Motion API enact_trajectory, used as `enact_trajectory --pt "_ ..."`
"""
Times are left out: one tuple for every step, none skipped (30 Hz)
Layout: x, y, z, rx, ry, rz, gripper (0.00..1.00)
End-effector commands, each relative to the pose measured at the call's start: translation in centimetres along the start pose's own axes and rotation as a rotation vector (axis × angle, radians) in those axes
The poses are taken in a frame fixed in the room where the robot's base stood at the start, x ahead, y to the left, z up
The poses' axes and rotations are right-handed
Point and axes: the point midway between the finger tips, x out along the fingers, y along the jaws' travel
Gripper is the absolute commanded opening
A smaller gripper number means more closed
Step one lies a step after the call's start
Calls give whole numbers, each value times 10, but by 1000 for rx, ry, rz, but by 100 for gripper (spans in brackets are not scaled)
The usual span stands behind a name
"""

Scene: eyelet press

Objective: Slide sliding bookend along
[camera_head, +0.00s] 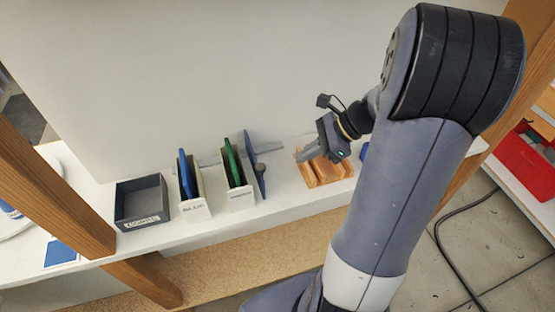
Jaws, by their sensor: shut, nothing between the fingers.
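The sliding bookend (252,160) looks like the upright blue plate with a dark round knob on its right face. It stands on the white shelf (280,183), just right of a white holder (240,198) with a green item in it. A grey rail (210,160) runs along the back wall behind it. My gripper (303,157) is shut and empty, to the right of the bookend and apart from it. It points down and left, by the far left part of an orange wooden block (327,170). I cannot tell whether it touches the block.
Left of the bookend stand another white holder (194,210) with a blue item and a dark grey open bin (141,203). Wooden posts (55,180) frame the shelf. A red bin (525,163) is at the far right. Shelf between bookend and orange block is clear.

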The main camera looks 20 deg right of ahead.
Motion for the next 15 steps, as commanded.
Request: enact_trajectory --pt "12 1 1 0 -2 5 0" --pt "19 1 1 1 -1 6 0" --pt "28 1 1 1 -1 6 0" --pt "34 1 1 0 -2 6 0" --pt "40 1 1 0 -1 5 0" --pt "46 1 4 -2 0 5 0" --pt "48 0 9 -4 0 3 0" --pt "50 0 12 -4 0 2 0" --pt "54 0 16 -4 1 3 0" --pt "57 0 18 -3 1 2 0" --pt "59 0 20 -2 1 2 0" --pt "62 0 23 -2 0 2 0" --pt "64 0 24 -2 0 2 0" --pt "65 0 25 -1 1 1 0" --pt "66 0 26 -1 1 1 0"
